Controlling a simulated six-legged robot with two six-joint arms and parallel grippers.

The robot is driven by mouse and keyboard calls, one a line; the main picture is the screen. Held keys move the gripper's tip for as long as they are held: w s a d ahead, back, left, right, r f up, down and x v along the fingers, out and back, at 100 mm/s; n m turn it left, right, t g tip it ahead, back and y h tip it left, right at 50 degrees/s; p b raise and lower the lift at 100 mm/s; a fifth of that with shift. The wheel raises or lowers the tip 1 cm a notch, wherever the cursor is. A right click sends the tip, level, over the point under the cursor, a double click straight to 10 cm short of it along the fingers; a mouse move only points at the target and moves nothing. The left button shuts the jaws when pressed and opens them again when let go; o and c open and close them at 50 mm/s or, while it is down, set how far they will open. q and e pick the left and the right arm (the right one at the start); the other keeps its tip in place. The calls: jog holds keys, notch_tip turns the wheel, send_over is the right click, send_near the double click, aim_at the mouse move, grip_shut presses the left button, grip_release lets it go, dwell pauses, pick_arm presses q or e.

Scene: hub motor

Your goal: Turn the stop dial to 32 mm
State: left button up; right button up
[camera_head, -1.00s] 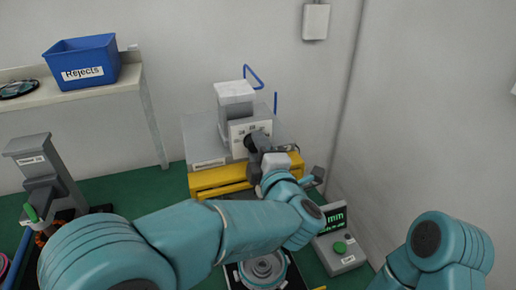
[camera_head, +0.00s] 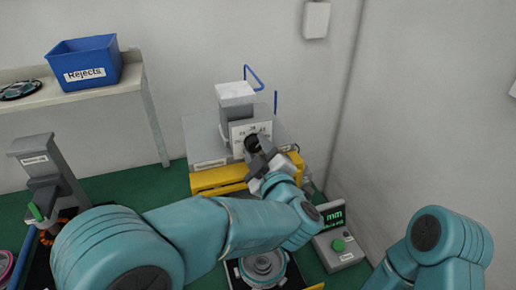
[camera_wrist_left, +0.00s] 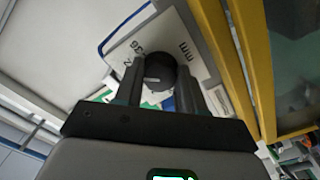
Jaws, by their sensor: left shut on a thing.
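The stop dial is a dark round knob (camera_head: 253,143) on a white marked plate (camera_head: 264,129) at the front of the grey and yellow machine. My left gripper (camera_head: 258,150) is at the dial, with its jaws shut on it. In the left wrist view the dial (camera_wrist_left: 159,72) sits between the two fingers of the left gripper (camera_wrist_left: 160,82). Part of the plate's print, including "mm" and what looks like "36", shows there. I cannot read which value the dial points to. My right gripper is not in view; only my right arm shows at the lower right.
A yellow bar (camera_head: 221,178) runs along the machine's front. A control box (camera_head: 338,247) with a green display and green button stands at the right. A round motor part (camera_head: 262,268) lies below my arm. A blue Rejects bin (camera_head: 85,64) stands on the left shelf.

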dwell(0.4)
pick_arm(q)
jog(key=o, duration=1.1)
jog(key=shift+c, duration=0.2)
